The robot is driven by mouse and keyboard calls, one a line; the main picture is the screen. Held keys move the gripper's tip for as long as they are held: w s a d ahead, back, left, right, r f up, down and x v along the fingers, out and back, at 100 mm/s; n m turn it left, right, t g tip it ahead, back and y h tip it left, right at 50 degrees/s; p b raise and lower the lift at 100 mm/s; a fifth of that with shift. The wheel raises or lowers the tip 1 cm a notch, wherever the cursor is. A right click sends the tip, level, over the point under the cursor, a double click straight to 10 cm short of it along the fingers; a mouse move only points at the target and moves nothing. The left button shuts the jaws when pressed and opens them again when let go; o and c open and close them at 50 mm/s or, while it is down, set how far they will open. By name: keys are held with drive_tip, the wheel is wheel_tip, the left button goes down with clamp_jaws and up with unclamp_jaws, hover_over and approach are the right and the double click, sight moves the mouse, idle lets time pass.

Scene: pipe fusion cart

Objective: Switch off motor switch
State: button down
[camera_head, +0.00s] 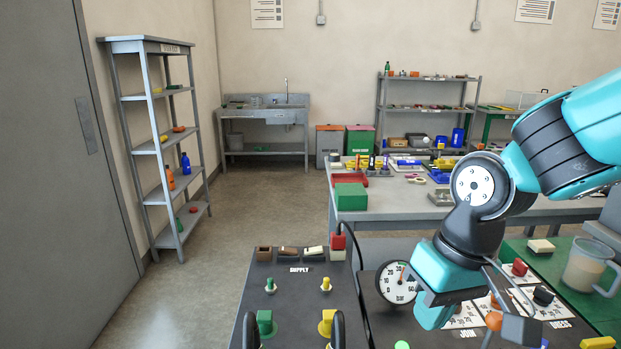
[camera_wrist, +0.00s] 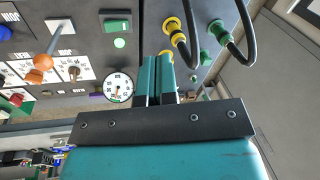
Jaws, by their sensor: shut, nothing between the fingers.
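A green rocker switch (camera_wrist: 115,22) sits on the dark panel in the upper part of the wrist view, with a round green light (camera_wrist: 119,43) beside it. Its label is too small to read, so I cannot confirm that it is the motor switch. In the head view a green light (camera_head: 402,345) shows at the bottom edge. My gripper (camera_wrist: 157,60) is shut and empty, its teal fingers together. In the wrist view the fingertips appear between the green switch and a yellow connector; touching is not visible. My gripper (camera_head: 432,318) is at the lower right in the head view.
A round gauge (camera_head: 398,282) stands beside my gripper. Yellow (camera_wrist: 172,28) and green (camera_wrist: 217,30) connectors carry black cables. A lever with an orange ball (camera_wrist: 43,62) and a rotary knob (camera_wrist: 74,72) are nearby. A jug (camera_head: 586,268) stands on the green surface at right.

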drive_tip(key=s+a+r+n+y, duration=0.15)
drive_tip(key=s+r+n, duration=0.25)
drive_tip(key=s, duration=0.6)
drive_tip(key=w+d+f+m+h+b, duration=0.3)
drive_tip(key=w+f+m+b, duration=0.1)
drive_tip(key=w+f, duration=0.4)
drive_tip(key=w+d+f+m+h+b, duration=0.25)
drive_tip(key=w+f, duration=0.25)
drive_tip(key=w, duration=0.6)
drive_tip(key=shift+m+h, duration=0.3)
drive_tip(key=shift+m, duration=0.15)
drive_tip(key=f, duration=0.4)
drive_tip(key=d+f, duration=0.1)
drive_tip(key=f, duration=0.3)
drive_tip(key=d+f+b, duration=0.1)
drive_tip(key=f, duration=0.4)
drive_tip(key=shift+s+f, duration=0.1)
drive_tip(key=shift+s, duration=0.15)
